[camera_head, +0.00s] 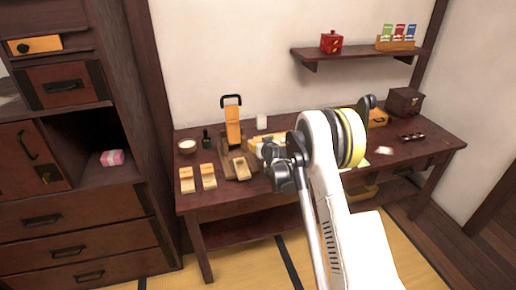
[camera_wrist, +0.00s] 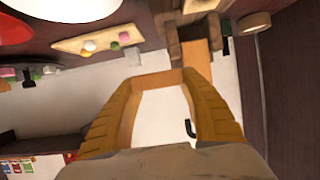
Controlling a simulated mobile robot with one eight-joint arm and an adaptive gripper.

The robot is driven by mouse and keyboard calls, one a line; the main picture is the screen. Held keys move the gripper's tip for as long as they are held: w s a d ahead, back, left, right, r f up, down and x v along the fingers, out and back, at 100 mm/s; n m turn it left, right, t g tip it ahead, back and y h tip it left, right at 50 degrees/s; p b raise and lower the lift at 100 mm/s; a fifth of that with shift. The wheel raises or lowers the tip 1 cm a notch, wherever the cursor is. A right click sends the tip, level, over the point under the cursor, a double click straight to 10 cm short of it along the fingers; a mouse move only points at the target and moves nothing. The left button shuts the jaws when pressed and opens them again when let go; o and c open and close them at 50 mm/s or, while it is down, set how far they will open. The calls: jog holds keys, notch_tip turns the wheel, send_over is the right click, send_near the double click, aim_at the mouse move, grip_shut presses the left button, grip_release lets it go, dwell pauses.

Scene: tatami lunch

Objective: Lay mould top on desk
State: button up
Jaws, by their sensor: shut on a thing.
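In the wrist view my gripper (camera_wrist: 158,92) has two orange-tan, ridged fingers. They are shut on a short tan wooden bar (camera_wrist: 158,80) at their tips, which looks like the mould top. In the head view my gripper (camera_head: 266,150) is over the middle of the dark wooden desk (camera_head: 230,194); the pale tan shape at its tip is too small to tell apart from the fingers. I cannot tell whether the held piece touches the desk. My arm hides part of the desk behind it.
Two small wooden blocks (camera_head: 187,180) (camera_head: 208,176) and another wooden piece (camera_head: 240,168) lie on the desk's left part. A tall wooden piece with a black handle (camera_head: 232,122), a white bowl (camera_head: 187,146) and a dark bottle (camera_head: 206,142) stand nearby. A wall shelf (camera_head: 350,55) hangs above.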

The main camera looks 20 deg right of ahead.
jog(key=b, duration=0.3)
send_over(240, 165)
notch_tip(240, 165, down, 5)
jog(key=shift+w+d+f, duration=0.1)
jog(key=shift+f, duration=0.1)
notch_tip(240, 165, down, 3)
jog(key=shift+r+b, duration=0.2)
jog(key=shift+b, duration=0.7)
jog(key=shift+f, duration=0.4)
jog(key=shift+f, duration=0.15)
jog(key=o, duration=1)
